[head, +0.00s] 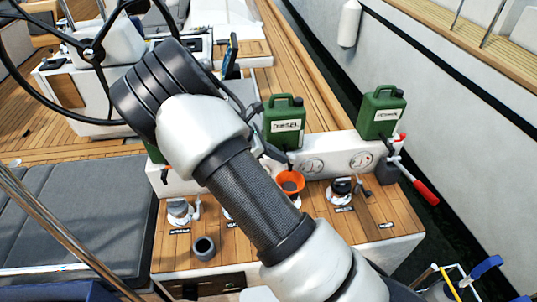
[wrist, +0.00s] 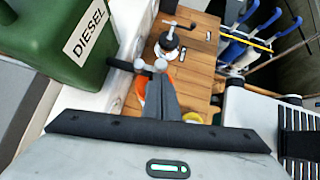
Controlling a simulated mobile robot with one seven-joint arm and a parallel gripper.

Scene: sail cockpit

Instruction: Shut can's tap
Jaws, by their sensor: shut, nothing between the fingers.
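A green can labelled DIESEL (head: 284,130) stands on the white ledge in the head view. It fills the upper left of the wrist view (wrist: 40,50). A dark, tap-like piece (wrist: 120,64) sticks out from beside the can towards my fingertips. My gripper (wrist: 160,72) is shut and empty, its tips close to that piece; I cannot tell whether they touch. My forearm hides much of the gripper in the head view. Whether the tap is open or shut cannot be made out.
An orange funnel (head: 291,183) sits in the wooden deck below the can, partly behind my fingers in the wrist view (wrist: 148,88). Another green can (head: 383,112) stands to the right, near a red handle (head: 425,192). A grey cup (head: 204,247) stands on the deck.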

